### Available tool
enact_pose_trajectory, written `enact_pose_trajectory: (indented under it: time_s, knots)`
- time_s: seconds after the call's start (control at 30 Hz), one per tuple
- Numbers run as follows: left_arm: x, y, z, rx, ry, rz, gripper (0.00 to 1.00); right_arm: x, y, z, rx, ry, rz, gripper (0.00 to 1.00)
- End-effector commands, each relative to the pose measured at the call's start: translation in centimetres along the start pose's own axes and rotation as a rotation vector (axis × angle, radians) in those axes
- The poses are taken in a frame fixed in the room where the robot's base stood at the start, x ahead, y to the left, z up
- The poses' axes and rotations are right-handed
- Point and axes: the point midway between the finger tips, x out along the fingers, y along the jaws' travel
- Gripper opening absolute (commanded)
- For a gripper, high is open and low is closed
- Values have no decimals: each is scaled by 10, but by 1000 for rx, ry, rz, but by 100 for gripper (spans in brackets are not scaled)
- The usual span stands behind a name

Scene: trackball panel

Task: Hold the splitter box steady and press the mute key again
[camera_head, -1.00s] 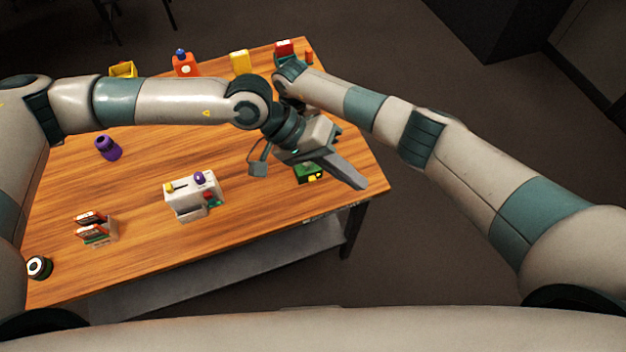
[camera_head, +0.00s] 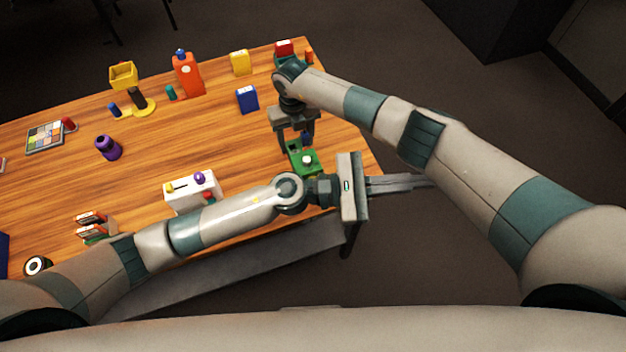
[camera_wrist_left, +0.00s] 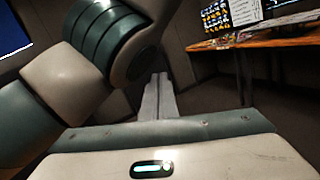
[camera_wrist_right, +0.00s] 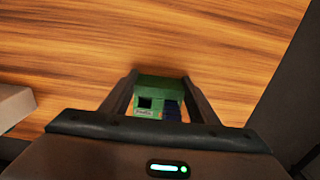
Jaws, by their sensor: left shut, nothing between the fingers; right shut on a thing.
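A small green box (camera_head: 309,168), which I take for the splitter box, rests on the wooden table near its right edge. A pale round knob shows on it in the head view; I cannot tell whether this is the mute key. My right gripper (camera_head: 293,144) is shut on the green box from above. In the right wrist view the box (camera_wrist_right: 158,98) sits between the two fingers, with a dark square opening and a dark blue part. My left gripper (camera_head: 425,182) is shut and empty, pointing right past the table edge. Its closed fingers (camera_wrist_left: 158,97) show in the left wrist view.
A white box (camera_head: 183,194) with purple and yellow parts stands left of the green box, partly behind my left forearm.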

Motion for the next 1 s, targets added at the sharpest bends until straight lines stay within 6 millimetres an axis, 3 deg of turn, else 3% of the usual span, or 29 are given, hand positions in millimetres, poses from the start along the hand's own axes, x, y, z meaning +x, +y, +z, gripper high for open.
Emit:
enact_pose_trajectory:
  time_s: [0.3,0.53,0.77,1.0]
  knots:
    - [-10,14,-42,-419,-58,297,0,0,0,0,0,0,0,29]
    - [-33,21,-78,-581,-72,529,0,0,0,0,0,0,0,29]
    - [-72,18,-122,-649,-26,777,0,0,0,0,0,0,0,29]
    - [-127,-6,-173,-698,89,1024,0,0,0,0,0,0,0,29]
